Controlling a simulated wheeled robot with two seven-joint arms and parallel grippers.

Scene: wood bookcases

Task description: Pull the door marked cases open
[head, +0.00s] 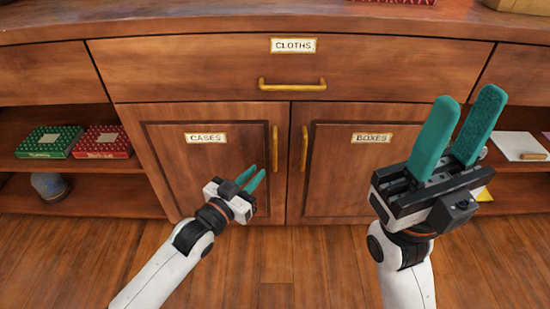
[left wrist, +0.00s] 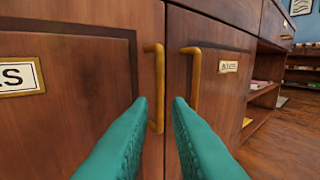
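The door marked CASES (head: 204,170) is the left of two lower doors and looks closed, flush with its neighbour. Its vertical brass handle (head: 275,150) is near the door's right edge and also shows in the left wrist view (left wrist: 155,88). My left gripper (head: 252,177) is in front of this door, just left of and below the handle in the head view. In the left wrist view its teal fingers are apart, with the handle ahead between them; I cannot tell any contact. My right gripper (head: 464,122) is open and empty, raised in front of the right side.
The door marked BOXES (head: 340,190) with its own brass handle (head: 304,149) is closed alongside. The CLOTHS drawer (head: 200,70) above is shut. Open side shelves hold a green box (head: 49,142), a red box (head: 103,142) and a white item (head: 518,146). The wood floor (head: 300,265) in front looks clear.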

